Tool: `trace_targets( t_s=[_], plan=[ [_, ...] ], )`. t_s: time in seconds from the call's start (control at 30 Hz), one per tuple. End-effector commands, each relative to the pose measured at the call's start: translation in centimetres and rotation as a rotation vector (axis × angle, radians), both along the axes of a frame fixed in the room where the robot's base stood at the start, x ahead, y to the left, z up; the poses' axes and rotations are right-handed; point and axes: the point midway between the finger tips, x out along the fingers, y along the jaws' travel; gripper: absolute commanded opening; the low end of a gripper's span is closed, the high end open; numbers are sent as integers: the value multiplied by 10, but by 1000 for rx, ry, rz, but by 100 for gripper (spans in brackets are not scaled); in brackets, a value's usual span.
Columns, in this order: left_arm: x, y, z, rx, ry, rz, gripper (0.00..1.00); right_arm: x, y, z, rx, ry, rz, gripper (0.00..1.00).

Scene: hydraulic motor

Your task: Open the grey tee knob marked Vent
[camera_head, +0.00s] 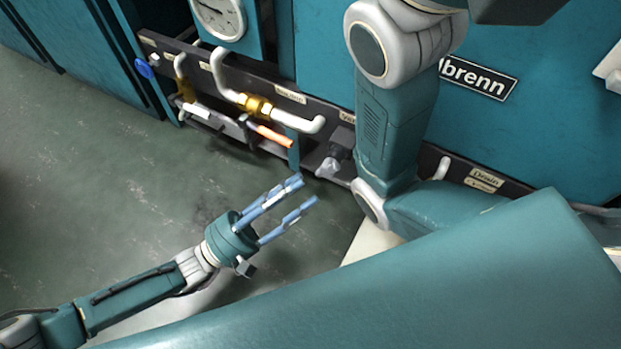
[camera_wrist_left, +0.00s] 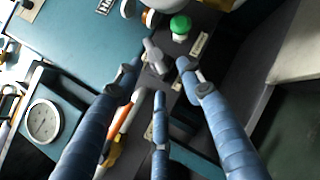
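The grey tee knob (camera_head: 338,148) sticks out of the dark panel strip below a label that begins "Ve", partly cut off by my arm in the head view. In the left wrist view the knob (camera_wrist_left: 155,56) shows beyond the fingertips, roughly between them. My left gripper (camera_head: 305,191) has its blue fingers spread and empty, pointing toward the panel, a gap short of the knob. The spread fingers also show in the wrist view (camera_wrist_left: 158,74). My right gripper cannot be made out.
An orange-handled lever (camera_head: 271,135) and white pipes with a brass fitting (camera_head: 257,106) lie left of the knob. A green knob (camera_wrist_left: 181,27) is beyond it in the wrist view. A gauge (camera_head: 220,16) is above. The floor below the panel is clear.

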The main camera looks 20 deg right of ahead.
Motion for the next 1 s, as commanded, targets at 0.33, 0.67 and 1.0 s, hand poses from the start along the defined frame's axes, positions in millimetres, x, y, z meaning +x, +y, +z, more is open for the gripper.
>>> trace_targets(
  t_s=[0.33,0.67,1.0],
  plan=[
    [-11,59,-25,3,2,1,39,-1,0,0,0,-2,0,0],
    [-13,69,-29,1,2,1,39,-1,0,0,0,-2,0,0],
    [31,51,13,-94,101,89,39,2,0,2,0,5,1,0]
  ],
)
